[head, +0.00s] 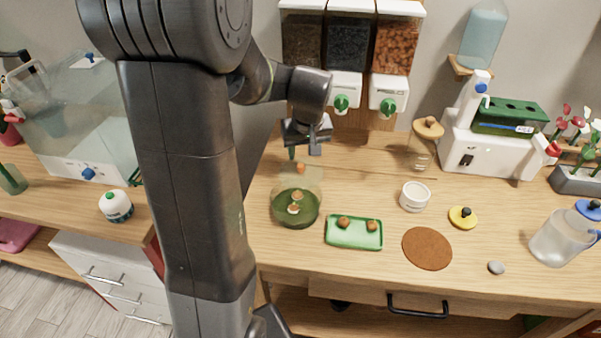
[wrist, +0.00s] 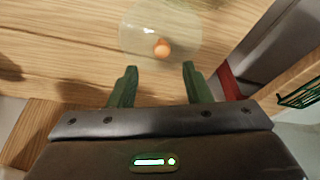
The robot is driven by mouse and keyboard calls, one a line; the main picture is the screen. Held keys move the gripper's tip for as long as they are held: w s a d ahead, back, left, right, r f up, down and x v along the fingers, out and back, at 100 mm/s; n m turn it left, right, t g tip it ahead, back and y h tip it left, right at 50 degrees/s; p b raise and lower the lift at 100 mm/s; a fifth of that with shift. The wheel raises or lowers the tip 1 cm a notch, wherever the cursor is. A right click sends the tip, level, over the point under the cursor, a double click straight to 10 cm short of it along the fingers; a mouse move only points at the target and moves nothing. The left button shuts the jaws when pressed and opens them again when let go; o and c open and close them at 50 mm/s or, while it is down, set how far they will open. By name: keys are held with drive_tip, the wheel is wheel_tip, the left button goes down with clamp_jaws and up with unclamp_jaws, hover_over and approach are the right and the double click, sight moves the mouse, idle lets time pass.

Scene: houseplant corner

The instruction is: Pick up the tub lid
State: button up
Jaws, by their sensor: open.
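The tub lid looks like a clear round disc with an orange knob (wrist: 161,48); this identity is my best reading. In the head view its knob (head: 301,169) shows just behind a round dish with a green base (head: 283,213), which holds small brown and pale pieces. In the wrist view the disc seems to lie over bare wood, just beyond my gripper (wrist: 159,68). The two green fingers are apart with nothing between them. In the head view my gripper (head: 303,150) hangs above and slightly behind the knob, apart from it. I cannot tell the exact height gap.
A green tray (head: 354,243) with two brown lumps, a brown mat (head: 427,248), a white pot (head: 414,197) and a yellow disc (head: 457,223) stand to the right. Dispensers (head: 345,90) hang on the wall behind. A cork-topped jar (head: 421,155) stands at the back.

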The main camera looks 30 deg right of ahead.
sight(301, 165)
drive_tip(key=shift+p+x, duration=0.3)
drive_tip(key=shift+x, duration=2.55)
drive_tip(key=shift+s+a, duration=0.1)
drive_tip(key=shift+a, duration=0.05)
clamp_jaws()
